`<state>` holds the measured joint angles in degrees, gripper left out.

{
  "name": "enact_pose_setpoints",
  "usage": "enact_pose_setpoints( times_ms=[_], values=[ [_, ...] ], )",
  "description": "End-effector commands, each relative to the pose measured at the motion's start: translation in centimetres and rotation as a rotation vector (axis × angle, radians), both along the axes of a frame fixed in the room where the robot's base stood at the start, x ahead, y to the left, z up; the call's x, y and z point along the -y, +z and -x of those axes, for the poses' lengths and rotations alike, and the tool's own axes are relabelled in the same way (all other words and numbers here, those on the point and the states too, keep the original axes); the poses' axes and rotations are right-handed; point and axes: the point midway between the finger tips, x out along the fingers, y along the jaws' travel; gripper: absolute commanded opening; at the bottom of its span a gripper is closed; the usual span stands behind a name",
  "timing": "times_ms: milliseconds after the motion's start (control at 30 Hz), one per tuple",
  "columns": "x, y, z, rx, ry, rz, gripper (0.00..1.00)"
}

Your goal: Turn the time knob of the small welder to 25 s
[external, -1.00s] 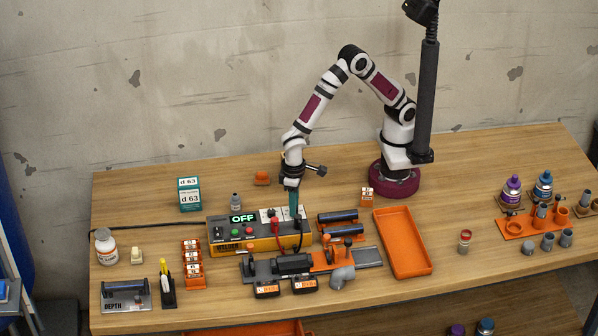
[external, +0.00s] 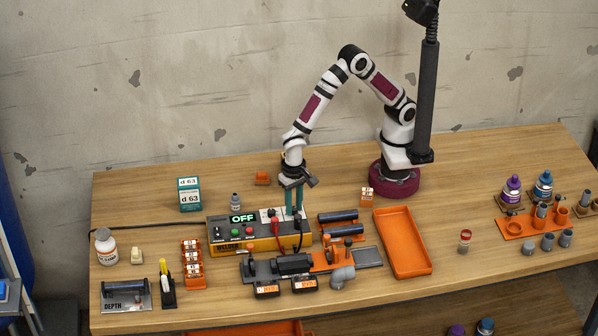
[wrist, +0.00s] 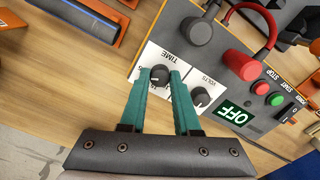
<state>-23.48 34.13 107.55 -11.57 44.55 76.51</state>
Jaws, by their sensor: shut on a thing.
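The small welder (external: 262,245) is an orange and grey box on the table, and its green display (wrist: 236,113) reads OFF. In the wrist view the black time knob (wrist: 159,74) sits on a white dial plate marked TIME. My gripper (wrist: 162,73) has its two teal fingers shut on the time knob, one on each side. In the external view my gripper (external: 293,212) points straight down at the welder's right part. A volts knob (wrist: 201,96) lies just beside one finger. The pointer and most dial marks of the time knob are hidden or too small to read.
Red and black cable plugs (wrist: 197,31) stand on the welder close to the fingers. Green and red buttons (wrist: 252,70) are further along its face. An orange tray (external: 404,243) and dark pipe pieces (external: 338,217) lie to the right of the welder.

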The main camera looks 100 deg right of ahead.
Motion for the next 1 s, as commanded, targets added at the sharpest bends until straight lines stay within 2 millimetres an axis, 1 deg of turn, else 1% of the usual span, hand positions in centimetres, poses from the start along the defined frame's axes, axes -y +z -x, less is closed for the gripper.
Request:
enact_pose_setpoints(
  times_ms=[167, 600, 633, 767, 800, 1000],
  values=[
    [0.00, 0.10, -0.01, 0.001, -0.030, 0.000, 0.00],
    [0.00, 0.10, -0.02, 0.001, -0.036, 0.000, 0.00],
    [0.00, 0.10, -0.01, 0.001, -0.036, 0.000, 0.36],
    [0.00, 0.07, -0.01, 0.001, -0.036, 0.000, 0.59],
    [0.00, 0.06, -0.01, 0.000, -0.036, 0.000, 0.60],
    [0.01, 0.03, 0.00, 0.000, -0.035, 0.000, 0.60]
  ],
)
